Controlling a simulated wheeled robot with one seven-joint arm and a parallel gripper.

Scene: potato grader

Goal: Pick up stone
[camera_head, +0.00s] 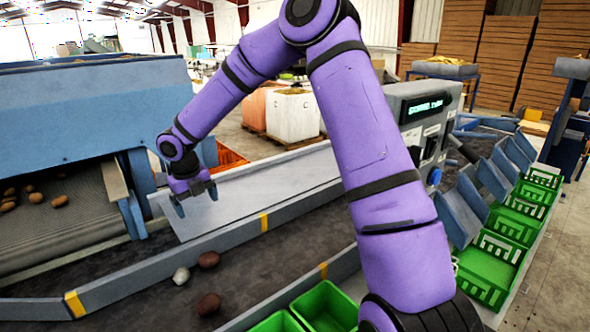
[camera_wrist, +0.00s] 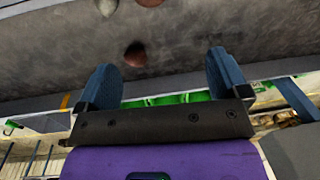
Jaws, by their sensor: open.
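The stone (camera_head: 181,275) is a small pale grey lump on the dark belt in the head view, beside two brown potatoes. One potato (camera_head: 209,260) lies just right of it, and another potato (camera_head: 208,304) lies nearer the camera. My gripper (camera_head: 195,199) is open and empty, up and beyond the stone, by the belt's far side panel. In the wrist view my gripper (camera_wrist: 165,76) shows both blue fingers spread apart. A greyish lump (camera_wrist: 107,7), likely the stone, is cut by the top edge there. A brown potato (camera_wrist: 135,52) shows ahead between the fingers.
The belt (camera_head: 125,292) runs between low grey side rails (camera_head: 215,240). A sloped metal panel (camera_head: 260,192) stands behind it. A blue machine (camera_head: 90,105) with a potato-bearing conveyor is at left. Green crates (camera_head: 325,305) line the near side and right.

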